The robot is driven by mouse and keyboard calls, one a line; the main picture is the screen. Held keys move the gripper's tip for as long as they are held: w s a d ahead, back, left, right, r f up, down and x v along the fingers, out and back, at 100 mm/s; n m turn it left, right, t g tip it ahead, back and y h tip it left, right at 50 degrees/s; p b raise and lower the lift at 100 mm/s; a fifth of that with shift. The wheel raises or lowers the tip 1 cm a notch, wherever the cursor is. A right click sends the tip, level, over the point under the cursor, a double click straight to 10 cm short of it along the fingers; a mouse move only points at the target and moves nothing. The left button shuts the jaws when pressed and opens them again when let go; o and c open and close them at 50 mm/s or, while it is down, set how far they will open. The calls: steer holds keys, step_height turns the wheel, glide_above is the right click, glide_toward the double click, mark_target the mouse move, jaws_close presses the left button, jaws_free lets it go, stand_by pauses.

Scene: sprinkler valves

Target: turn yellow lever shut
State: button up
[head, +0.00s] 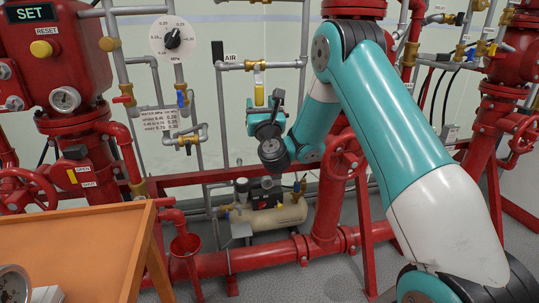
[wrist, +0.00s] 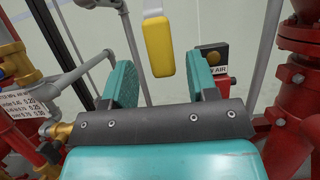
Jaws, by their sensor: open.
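The yellow lever (head: 259,93) hangs straight down from a brass valve (head: 259,66) on the pipe marked AIR. In the wrist view the yellow lever (wrist: 158,47) hangs upright between and beyond my two teal fingers. My gripper (head: 268,108) is just below the lever in the head view. In the wrist view my gripper (wrist: 165,78) is open, with nothing between its pads. The valve body is out of the wrist view.
A pressure dial (head: 172,39) and a pipe with a blue-handled valve (head: 182,97) stand to the left. A red riser pipe (head: 330,205) stands to the right behind my arm. A compressor tank (head: 280,215) sits below. An orange table (head: 75,250) is at front left.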

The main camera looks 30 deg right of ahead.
steer(key=b+v, duration=0.8)
steer(key=v, duration=0.4)
steer(key=shift+s+f+b, duration=0.2)
steer(key=shift+s+b, duration=0.05)
steer(key=shift+b, duration=0.15)
steer(key=shift+a, duration=0.15)
